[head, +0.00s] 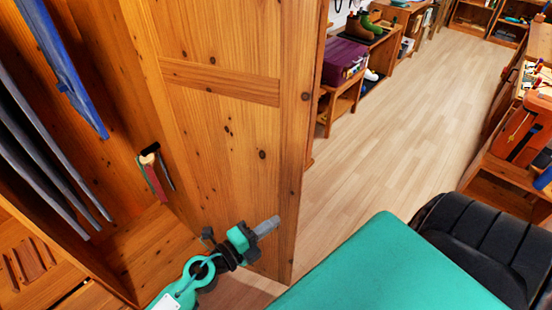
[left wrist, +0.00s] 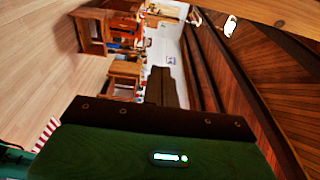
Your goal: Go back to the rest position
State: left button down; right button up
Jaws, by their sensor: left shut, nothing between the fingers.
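My left gripper (head: 268,226) shows in the lower middle of the head view, at the end of my teal and black arm. Its grey fingers are shut with nothing between them, and they point up and to the right. In the picture it lies in front of the lower part of an open wooden wardrobe door (head: 222,112). I cannot tell the exact gap between them. The fingers do not show clearly in the left wrist view. My right gripper is not in view.
The open wardrobe (head: 150,235) at left holds hanging blue (head: 62,68) and grey (head: 45,150) garments. A purple case (head: 343,62) stands on a wooden bench beyond the door. A wooden desk (head: 510,172) is at right. The plank floor (head: 400,125) between is clear.

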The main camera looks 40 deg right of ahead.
pick_arm(q)
jog(key=w+a+f+n+t+y, duration=0.2)
jog(key=w+a+f+n+t, duration=0.2)
jog(key=w+a+f+n, duration=0.3)
jog(key=w+a+f+n+t+y, duration=0.35)
jog(key=w+f+n, duration=0.25)
jog(key=f, duration=0.3)
jog(key=s+a+f+n+t+y, duration=0.2)
jog(key=a+f+n+y, duration=0.55)
jog(key=a+f, duration=1.15)
jog(key=s+a+f+n+g+y+b, duration=0.1)
jog(key=s+a+f+n+g, duration=0.1)
jog(key=s+a+f+n, duration=0.35)
jog(key=s+a+f+n+g+y, duration=0.2)
jog(key=s+a+f, duration=0.4)
jog(key=s+f, duration=0.4)
jog(key=s+a+f+n+g, duration=0.1)
jog(key=s+a+f, duration=0.2)
jog(key=s, duration=0.5)
jog(key=s+a+f+n+g+y, duration=0.1)
jog(key=s+a+f+n+g, duration=0.1)
jog(key=s, duration=0.7)
jog(key=s+a+f+n+g+y, duration=0.1)
jog(key=s+a+f+n+g, duration=0.1)
jog(key=s+a+f, duration=0.3)
jog(key=s, duration=0.4)
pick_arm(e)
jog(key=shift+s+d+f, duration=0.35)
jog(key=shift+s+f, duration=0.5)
